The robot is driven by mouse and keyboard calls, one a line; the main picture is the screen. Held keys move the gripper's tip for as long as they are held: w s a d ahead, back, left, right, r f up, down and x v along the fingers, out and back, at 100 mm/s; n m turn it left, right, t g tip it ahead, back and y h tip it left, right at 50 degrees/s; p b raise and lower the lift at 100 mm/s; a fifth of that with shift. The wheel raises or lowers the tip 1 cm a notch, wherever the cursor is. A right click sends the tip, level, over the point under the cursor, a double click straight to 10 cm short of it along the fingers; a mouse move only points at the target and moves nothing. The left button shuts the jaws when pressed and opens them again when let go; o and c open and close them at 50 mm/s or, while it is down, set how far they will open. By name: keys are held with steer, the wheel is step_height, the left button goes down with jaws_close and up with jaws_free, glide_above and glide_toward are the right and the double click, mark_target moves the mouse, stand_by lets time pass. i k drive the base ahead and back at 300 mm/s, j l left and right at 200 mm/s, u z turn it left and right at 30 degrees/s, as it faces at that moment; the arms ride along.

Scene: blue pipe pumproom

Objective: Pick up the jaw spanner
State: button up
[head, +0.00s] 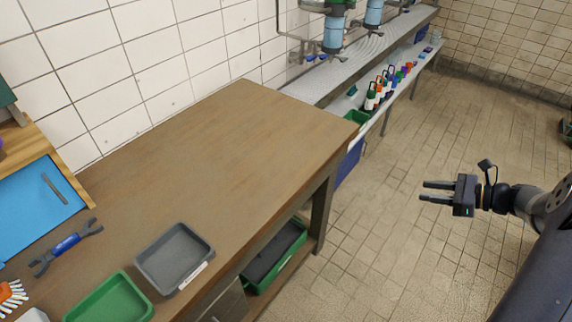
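The jaw spanner (66,246) lies on the wooden workbench at the lower left of the head view. It has a blue handle and dark open jaws at both ends. It lies between the blue mat and the grey tray, apart from the tray. My gripper (437,191) is at the right, out over the tiled floor, far from the spanner. Its two dark fingers point left and are apart, with nothing between them.
The grey tray (147,262) and a green tray (92,304) stand near the bench's front edge. A blue mat (22,218) with a small metal piece lies left. An orange-and-white brush (12,297) is at the lower left. The workbench's (235,130) far half is bare.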

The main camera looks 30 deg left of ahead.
mark_target(74, 238)
steer(key=i+u, duration=0.2)
steer(key=u, duration=0.25)
steer(key=i+u, duration=0.15)
steer(key=u, duration=0.3)
steer(key=i+l+u, duration=0.1)
steer(key=u, duration=0.35)
steer(key=i+j+u, duration=0.1)
steer(key=u, duration=0.4)
steer(key=i+u, duration=0.55)
steer(key=u, duration=0.4)
